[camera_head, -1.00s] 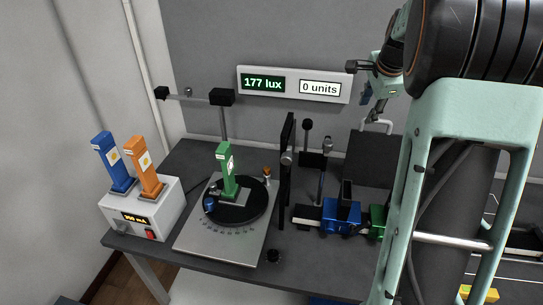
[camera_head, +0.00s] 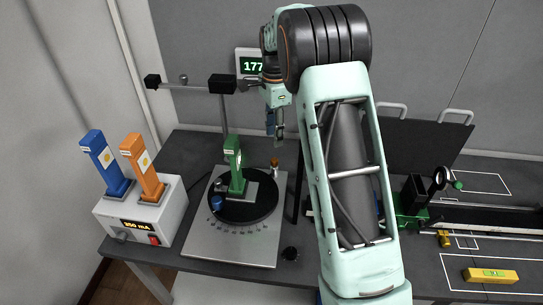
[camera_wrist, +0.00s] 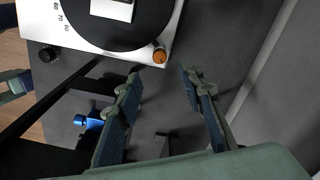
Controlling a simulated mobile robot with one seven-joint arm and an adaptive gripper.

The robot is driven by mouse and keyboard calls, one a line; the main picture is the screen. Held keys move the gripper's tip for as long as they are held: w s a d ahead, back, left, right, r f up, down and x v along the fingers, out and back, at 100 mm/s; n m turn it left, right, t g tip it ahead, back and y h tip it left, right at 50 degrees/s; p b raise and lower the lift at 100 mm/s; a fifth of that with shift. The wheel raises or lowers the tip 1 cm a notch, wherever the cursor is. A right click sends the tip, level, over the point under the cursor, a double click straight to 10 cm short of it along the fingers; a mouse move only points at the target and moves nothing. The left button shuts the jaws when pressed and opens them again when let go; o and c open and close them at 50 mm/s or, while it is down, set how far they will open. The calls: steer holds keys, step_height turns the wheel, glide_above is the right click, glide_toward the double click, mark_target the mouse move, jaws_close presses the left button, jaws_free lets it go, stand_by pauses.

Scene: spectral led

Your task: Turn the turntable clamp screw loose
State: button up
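The turntable is a black disc (camera_head: 259,207) on a pale square plate (camera_head: 237,250) with an angle scale; its disc also shows at the top of the wrist view (camera_wrist: 112,35). A small orange-topped screw (camera_head: 275,163) stands at the plate's back right corner, and it also shows in the wrist view (camera_wrist: 159,55). A green LED post (camera_head: 234,165) stands upright on the disc. My gripper (camera_head: 276,142) points down above the orange-topped screw. In the wrist view my gripper (camera_wrist: 161,74) is open and empty, and the screw appears just beyond the fingertips, apart from them.
A white box (camera_head: 145,214) with a blue post (camera_head: 103,160) and an orange post (camera_head: 143,163) stands left of the plate. A black knob (camera_head: 290,253) sits right of the plate. A green carriage (camera_head: 412,205) is on the right. A lux display (camera_head: 252,66) is partly hidden.

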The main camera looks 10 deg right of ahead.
mark_target(274, 160)
step_height(274, 160, down, 10)
steer(key=shift+r+p, duration=0.1)
steer(key=shift+p, duration=0.25)
jaws_close()
